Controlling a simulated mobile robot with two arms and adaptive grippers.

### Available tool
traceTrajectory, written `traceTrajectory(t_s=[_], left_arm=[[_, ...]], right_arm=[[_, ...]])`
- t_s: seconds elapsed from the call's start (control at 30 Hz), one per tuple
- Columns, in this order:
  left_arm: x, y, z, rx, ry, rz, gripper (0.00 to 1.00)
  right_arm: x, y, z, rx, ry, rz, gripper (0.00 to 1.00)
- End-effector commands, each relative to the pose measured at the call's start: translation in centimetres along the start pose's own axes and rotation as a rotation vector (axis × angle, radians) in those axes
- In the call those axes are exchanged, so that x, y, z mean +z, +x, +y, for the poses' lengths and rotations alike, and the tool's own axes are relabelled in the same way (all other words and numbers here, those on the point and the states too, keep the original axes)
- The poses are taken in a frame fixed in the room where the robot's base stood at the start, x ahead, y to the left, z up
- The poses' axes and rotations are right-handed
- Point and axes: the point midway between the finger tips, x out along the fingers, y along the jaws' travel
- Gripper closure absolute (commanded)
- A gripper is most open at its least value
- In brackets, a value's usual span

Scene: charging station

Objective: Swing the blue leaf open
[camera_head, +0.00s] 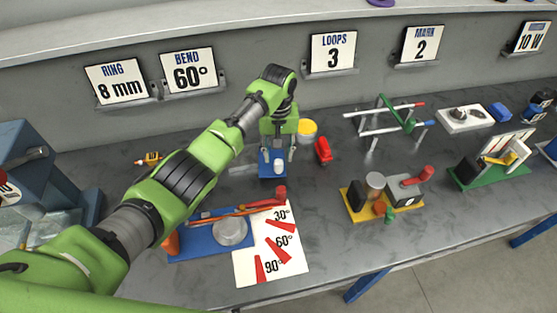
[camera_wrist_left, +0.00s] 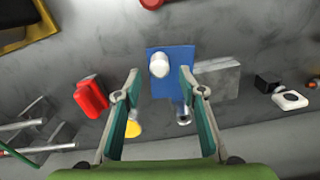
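A blue plate (camera_head: 265,172), the blue leaf as far as I can tell, is on the grey bench below my left gripper. A short white cylinder (camera_head: 278,167) stands on it. In the left wrist view the blue plate (camera_wrist_left: 172,88) is between and beyond the fingertips, with the white cylinder (camera_wrist_left: 159,65) near its far edge. My left gripper (camera_head: 278,152) points down over the plate. Its fingers are spread with nothing held between them, as the left wrist view (camera_wrist_left: 158,78) also shows. I cannot tell whether a fingertip touches the plate. Any hinge is not clear. My right gripper is not in view.
A flat grey block (camera_wrist_left: 217,78) lies against the plate's side. A red object (camera_head: 323,150) and a yellow-topped can (camera_head: 307,128) stand close to the gripper. A blue bending jig (camera_head: 205,240) with an angle card (camera_head: 245,266) is in front.

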Motion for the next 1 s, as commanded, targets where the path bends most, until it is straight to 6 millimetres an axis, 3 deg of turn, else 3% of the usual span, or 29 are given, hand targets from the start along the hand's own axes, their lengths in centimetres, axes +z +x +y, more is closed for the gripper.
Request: traceTrajectory(t_s=[0.2, 0.4, 1.0], left_arm=[[-0.1, -4.8, 0.0, 0.002, 0.001, 0.005, 0.63], [-0.1, -7.0, 0.0, 0.001, 0.0, 0.002, 0.63], [-0.1, -7.6, 0.0, 0.001, 0.0, 0.002, 0.63]], right_arm=[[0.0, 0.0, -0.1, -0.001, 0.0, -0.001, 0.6], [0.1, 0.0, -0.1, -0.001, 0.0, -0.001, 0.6], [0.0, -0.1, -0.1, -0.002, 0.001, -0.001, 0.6]])
